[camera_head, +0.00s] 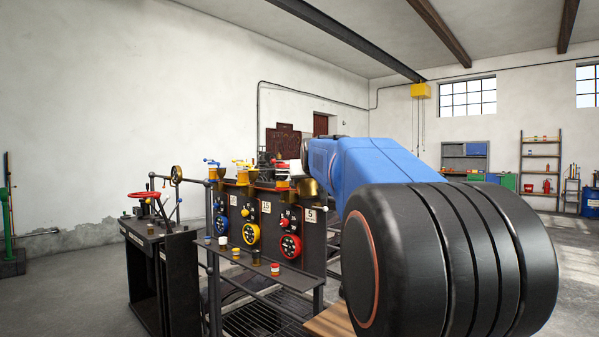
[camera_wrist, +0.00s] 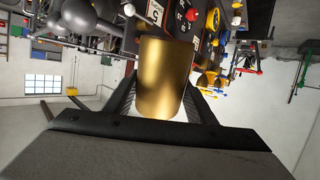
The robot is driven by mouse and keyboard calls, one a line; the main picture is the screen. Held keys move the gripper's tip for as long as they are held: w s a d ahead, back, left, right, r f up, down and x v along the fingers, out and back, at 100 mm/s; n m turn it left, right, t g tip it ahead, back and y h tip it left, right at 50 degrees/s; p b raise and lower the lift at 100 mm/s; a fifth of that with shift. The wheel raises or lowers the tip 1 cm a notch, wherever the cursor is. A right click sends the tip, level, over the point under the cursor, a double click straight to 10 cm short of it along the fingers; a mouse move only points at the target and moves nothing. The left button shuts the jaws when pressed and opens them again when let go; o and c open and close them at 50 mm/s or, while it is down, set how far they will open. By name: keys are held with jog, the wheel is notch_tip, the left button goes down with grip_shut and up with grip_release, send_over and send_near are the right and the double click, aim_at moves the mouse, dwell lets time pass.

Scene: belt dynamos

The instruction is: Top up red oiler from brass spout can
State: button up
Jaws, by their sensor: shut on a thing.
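The brass can (camera_wrist: 165,75) fills the middle of the wrist view, between the two dark fingers of my gripper (camera_wrist: 162,95), which is shut on it. Its spout cannot be made out. In the head view a brass body (camera_head: 309,188) shows beside the machine's right end, just left of my blue arm; it looks like the same can. My gripper is mostly hidden there by my arm. The red oiler (camera_head: 282,166) appears as a small red-topped fitting on top of the machine, left of the brass body. Its fill level cannot be seen.
Yellow (camera_head: 241,164) and blue (camera_head: 212,162) fittings stand further left on the machine top. Several small cups, including a red-and-white one (camera_head: 275,269), stand on the front shelf (camera_head: 290,278). A dark stand with a red handwheel (camera_head: 143,195) is at left. Open floor lies further left.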

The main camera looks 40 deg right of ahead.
jog(key=shift+s+r+g, duration=0.1)
jog(key=shift+r+g, duration=0.2)
jog(key=shift+r, duration=0.3)
dwell(1.5)
jog(key=shift+a+r+y, duration=0.1)
jog(key=shift+r+y, duration=0.2)
jog(key=shift+r+g, duration=0.3)
jog(key=shift+g, duration=0.2)
dwell(1.3)
jog(key=shift+r, duration=0.25)
jog(key=shift+r+g+y, duration=0.25)
jog(key=shift+g+y, duration=0.05)
dwell(1.6)
jog(key=shift+r, duration=0.25)
dwell(1.4)
